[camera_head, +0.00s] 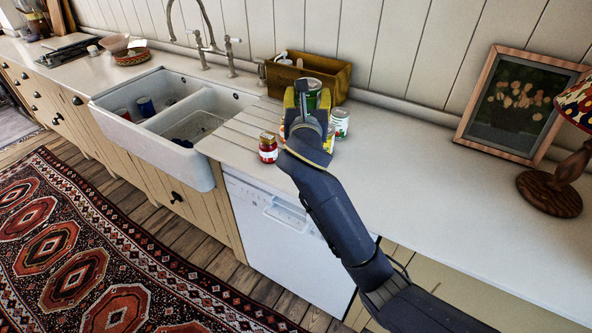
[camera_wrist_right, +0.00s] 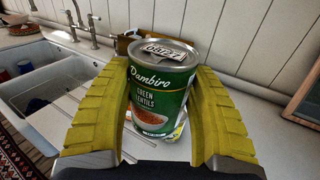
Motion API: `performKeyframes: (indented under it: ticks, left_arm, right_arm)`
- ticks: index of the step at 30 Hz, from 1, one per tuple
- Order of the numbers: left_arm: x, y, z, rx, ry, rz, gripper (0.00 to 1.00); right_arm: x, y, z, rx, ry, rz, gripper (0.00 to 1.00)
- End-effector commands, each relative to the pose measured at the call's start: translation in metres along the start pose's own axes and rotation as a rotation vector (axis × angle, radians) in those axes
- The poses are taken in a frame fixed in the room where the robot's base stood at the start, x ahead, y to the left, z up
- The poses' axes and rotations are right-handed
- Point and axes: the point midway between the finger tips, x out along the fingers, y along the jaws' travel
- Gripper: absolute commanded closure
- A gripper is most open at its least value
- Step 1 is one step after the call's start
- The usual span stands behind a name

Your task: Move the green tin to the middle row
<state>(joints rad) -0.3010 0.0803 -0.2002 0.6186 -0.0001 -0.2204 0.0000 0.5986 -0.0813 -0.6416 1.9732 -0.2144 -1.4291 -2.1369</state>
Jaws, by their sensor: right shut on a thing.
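The green tin (camera_head: 312,87) is a "Green Lentils" can with a silver ring-pull lid. It is upright and slightly tilted between the yellow fingers of my right gripper (camera_head: 307,103), which is shut on it. The right wrist view shows the tin (camera_wrist_right: 160,98) with a finger on each side. It appears raised above the worktop, near the wooden box. A red jar (camera_head: 268,149) stands to the left of the gripper. A white and green tin (camera_head: 340,122) stands to its right. Something yellow behind the gripper is mostly hidden. My left gripper is not in view.
The wooden box (camera_head: 336,75) stands against the wall behind the tins. The double sink (camera_head: 147,128) is to the left. A framed picture (camera_head: 520,105) and a lamp (camera_head: 553,190) are at the right. The worktop (camera_head: 450,205) between the tins and lamp is clear.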

Motion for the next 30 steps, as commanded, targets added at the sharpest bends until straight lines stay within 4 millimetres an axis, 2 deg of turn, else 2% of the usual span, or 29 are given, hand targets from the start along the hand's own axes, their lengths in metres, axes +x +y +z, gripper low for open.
performKeyframes:
  ticks: [18, 24, 30]
  left_arm:
    - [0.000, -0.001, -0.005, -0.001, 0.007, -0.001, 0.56]
    - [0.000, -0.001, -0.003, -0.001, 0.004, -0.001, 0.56]
    - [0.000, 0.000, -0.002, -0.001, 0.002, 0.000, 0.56]
  right_arm:
    - [0.000, -0.002, -0.124, -0.003, 0.003, -0.008, 0.87]
    - [0.000, -0.002, -0.149, -0.004, 0.001, -0.008, 0.87]
    - [0.000, -0.002, -0.157, -0.001, 0.000, -0.007, 0.87]
